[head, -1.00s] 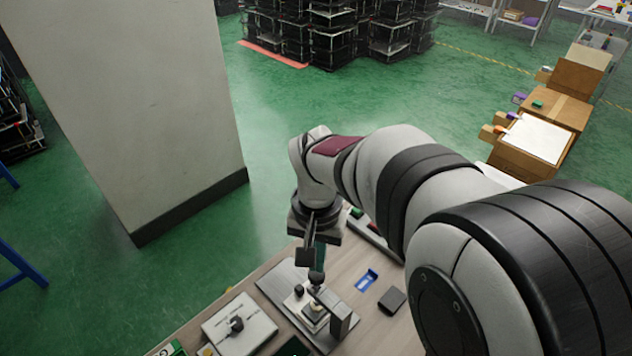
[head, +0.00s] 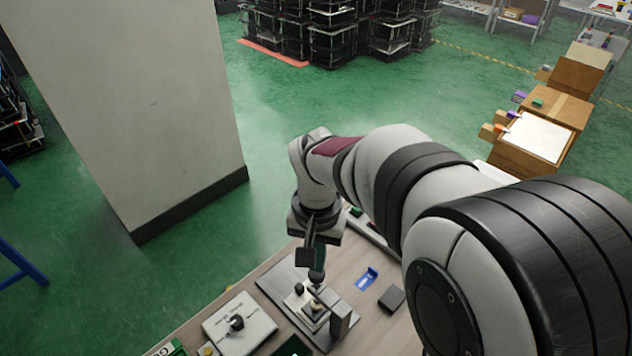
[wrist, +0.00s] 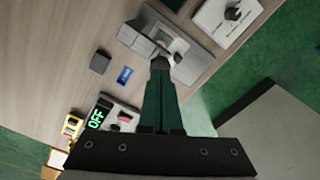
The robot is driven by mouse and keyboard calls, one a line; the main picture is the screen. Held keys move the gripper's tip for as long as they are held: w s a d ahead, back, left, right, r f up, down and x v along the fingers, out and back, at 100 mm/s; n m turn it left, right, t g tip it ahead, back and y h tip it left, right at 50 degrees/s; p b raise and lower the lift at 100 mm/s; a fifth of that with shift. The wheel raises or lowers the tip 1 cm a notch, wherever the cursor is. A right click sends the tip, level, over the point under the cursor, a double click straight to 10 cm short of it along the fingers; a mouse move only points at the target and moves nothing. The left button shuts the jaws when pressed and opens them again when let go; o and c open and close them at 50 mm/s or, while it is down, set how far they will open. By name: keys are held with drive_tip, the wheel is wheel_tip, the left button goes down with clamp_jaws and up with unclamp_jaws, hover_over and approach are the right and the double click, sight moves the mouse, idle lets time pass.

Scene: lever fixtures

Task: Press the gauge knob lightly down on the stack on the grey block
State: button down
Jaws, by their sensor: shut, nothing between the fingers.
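My gripper (head: 318,266) points down with its dark green fingers shut and empty. In the head view its tips are at the dark round gauge knob (head: 317,277), seeming to touch it or sit just above it; I cannot tell which. In the wrist view the fingertips (wrist: 160,64) partly overlap the fixture, with a dark round part beside them. The fixture has a grey upright block (head: 341,319) on a grey base plate (head: 272,283). A pale stack (head: 307,308) stands beside the upright, partly hidden by the gauge arm.
A pale plate with a dark knob (head: 237,323) lies left of the fixture. A blue piece (head: 367,279) and a dark block (head: 392,298) lie to its right.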

drive_tip(key=shift+f, duration=1.3)
idle(1.5)
wheel_tip(320, 180, up, 10)
idle(0.8)
drive_tip(key=s+d+f+m+y, duration=0.1)
drive_tip(key=s+d+f, duration=0.1)
drive_tip(key=s, duration=0.8)
drive_tip(key=s+d+f+m, duration=0.1)
drive_tip(key=s+d, duration=0.3)
drive_tip(key=s, duration=0.5)
drive_tip(key=shift+s+d+f+m+y, duration=0.25)
drive_tip(key=shift+s+f+m+y, duration=0.1)
drive_tip(key=shift+f+y, duration=0.1)
idle(1.6)
